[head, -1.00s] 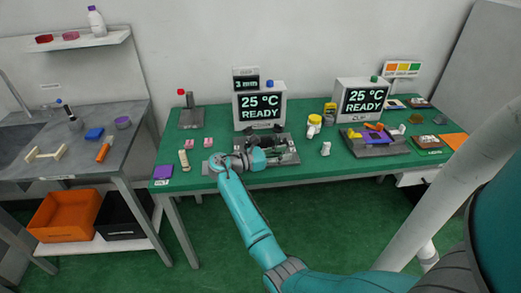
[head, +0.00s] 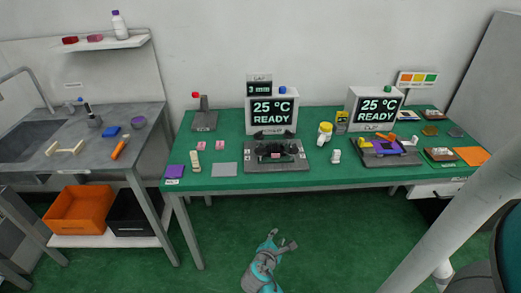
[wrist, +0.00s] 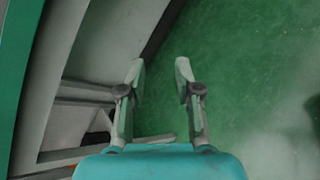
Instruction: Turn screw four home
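A dark grey fixture plate (head: 262,166) with a black mechanism (head: 272,152) on it sits at the middle of the green table, in front of a display. Individual screws on it are too small to tell apart, and screw four cannot be picked out. My gripper (wrist: 160,66) is open and empty in the wrist view, its two fingers apart with green floor between them. In the head view it is low in front of the table, well clear of the fixture.
The green table (head: 330,176) also carries a grey flat square (head: 224,170), a yellow-capped jar (head: 325,134) and a second fixture (head: 388,157) at right. A bench (head: 98,147) with orange and black bins below stands at left. The floor (head: 225,255) in front is clear.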

